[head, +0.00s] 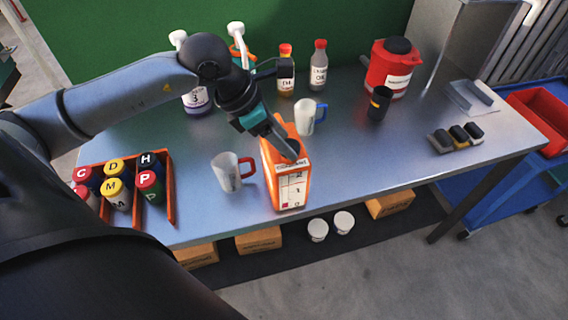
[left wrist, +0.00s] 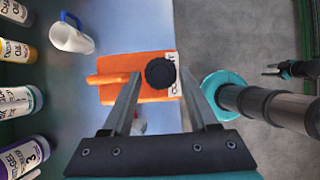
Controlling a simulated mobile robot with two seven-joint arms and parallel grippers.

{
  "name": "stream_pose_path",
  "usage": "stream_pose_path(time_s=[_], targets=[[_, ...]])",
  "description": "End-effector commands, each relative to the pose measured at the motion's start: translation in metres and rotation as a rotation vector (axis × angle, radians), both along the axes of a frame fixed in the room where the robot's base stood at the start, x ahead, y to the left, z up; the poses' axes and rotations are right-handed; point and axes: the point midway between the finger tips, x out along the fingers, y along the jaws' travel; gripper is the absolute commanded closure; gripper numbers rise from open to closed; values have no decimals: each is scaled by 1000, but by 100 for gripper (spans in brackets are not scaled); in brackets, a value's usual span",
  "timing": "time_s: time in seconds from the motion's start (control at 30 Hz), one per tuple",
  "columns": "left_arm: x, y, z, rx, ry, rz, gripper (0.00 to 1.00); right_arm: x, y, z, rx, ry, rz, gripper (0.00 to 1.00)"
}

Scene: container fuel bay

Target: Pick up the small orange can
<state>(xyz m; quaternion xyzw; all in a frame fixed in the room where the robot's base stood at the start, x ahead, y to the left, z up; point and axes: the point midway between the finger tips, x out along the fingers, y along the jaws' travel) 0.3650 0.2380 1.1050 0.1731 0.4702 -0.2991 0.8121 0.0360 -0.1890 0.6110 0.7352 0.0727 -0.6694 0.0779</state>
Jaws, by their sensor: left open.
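The small orange can (head: 291,190) stands upright near the front edge of the metal table, with a white label on its front. In the left wrist view the can (left wrist: 140,91) shows from above, with a black cap (left wrist: 160,73) and an orange handle at its left. My left gripper (head: 287,146) comes down over the can and hides part of its top. In the left wrist view its two fingers (left wrist: 158,82) are apart, one on each side of the cap. I cannot tell whether they touch it. My right gripper (left wrist: 283,69) shows small at the right, its jaws unclear.
A red-handled mug (head: 226,173) stands close left of the can; a blue-handled mug (head: 304,118) stands behind it. An orange rack (head: 170,190) of lettered jars is at the left. Bottles, a red canister (head: 385,72) and a dark can (head: 379,104) stand farther back.

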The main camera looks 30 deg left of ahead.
Motion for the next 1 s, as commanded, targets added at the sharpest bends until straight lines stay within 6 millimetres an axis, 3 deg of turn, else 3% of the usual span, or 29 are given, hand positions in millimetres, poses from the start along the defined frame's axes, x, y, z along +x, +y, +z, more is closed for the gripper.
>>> stream_pose_path(time_s=[0.4, 0.93, 1.0], targets=[[5, -5, -12, 1, 0, -1, 40, 0, 0, 1, 0, 0, 1, 50], [5, -5, -12, 1, 0, -1, 99, -1, 1, 1, 0, 1, 3, 50], [5, -5, -12, 1, 0, -1, 100, -1, 1, 1, 0, 1, 3, 50]])
